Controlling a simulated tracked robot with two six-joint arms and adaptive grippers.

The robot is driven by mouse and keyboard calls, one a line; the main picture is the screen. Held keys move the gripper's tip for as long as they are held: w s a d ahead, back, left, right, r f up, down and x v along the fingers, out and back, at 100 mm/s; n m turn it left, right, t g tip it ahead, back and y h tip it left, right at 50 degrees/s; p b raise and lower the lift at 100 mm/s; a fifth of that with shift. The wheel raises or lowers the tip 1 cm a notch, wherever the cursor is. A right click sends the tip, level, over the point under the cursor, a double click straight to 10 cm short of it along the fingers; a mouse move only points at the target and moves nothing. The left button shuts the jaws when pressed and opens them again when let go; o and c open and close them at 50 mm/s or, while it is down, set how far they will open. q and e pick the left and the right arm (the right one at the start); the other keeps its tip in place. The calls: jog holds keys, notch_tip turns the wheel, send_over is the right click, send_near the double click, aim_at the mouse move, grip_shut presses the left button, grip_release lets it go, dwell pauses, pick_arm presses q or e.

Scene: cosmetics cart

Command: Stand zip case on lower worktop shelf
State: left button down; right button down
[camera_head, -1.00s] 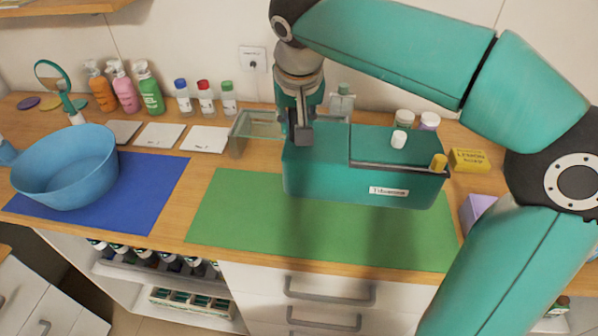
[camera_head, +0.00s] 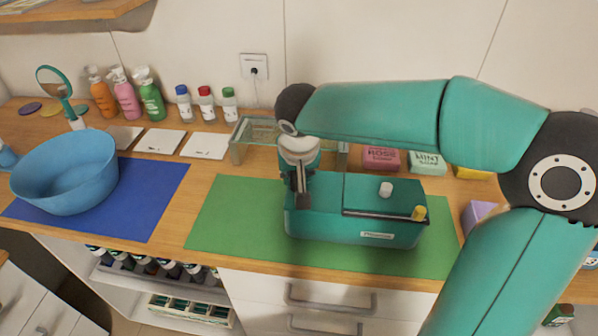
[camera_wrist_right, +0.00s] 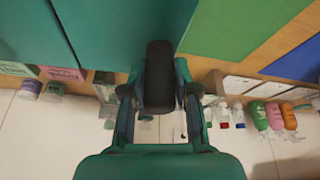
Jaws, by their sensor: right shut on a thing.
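A teal case (camera_head: 330,222) with a white name label is over the green mat (camera_head: 225,215) in the head view. I cannot tell whether its base touches the mat. A white piece (camera_head: 386,189) and a yellow piece (camera_head: 418,213) show at its right part. My right gripper (camera_head: 301,190) is shut at the case's left end. In the right wrist view, a dark part (camera_wrist_right: 160,75) is between its fingers, beside the teal case surface (camera_wrist_right: 100,30). Below the worktop, an open shelf (camera_head: 130,278) holds several bottles. My left gripper is not in view.
A blue basin (camera_head: 65,175) stands on a blue mat (camera_head: 150,205) at the left. A clear stand (camera_head: 238,145), pale tiles (camera_head: 205,146) and soap boxes (camera_head: 380,158) line the back. A purple box (camera_head: 477,215) is right of the mat.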

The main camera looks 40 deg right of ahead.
jog(key=c, duration=0.9)
grip_release()
jog(key=shift+o, duration=0.2)
jog(key=shift+r, duration=0.15)
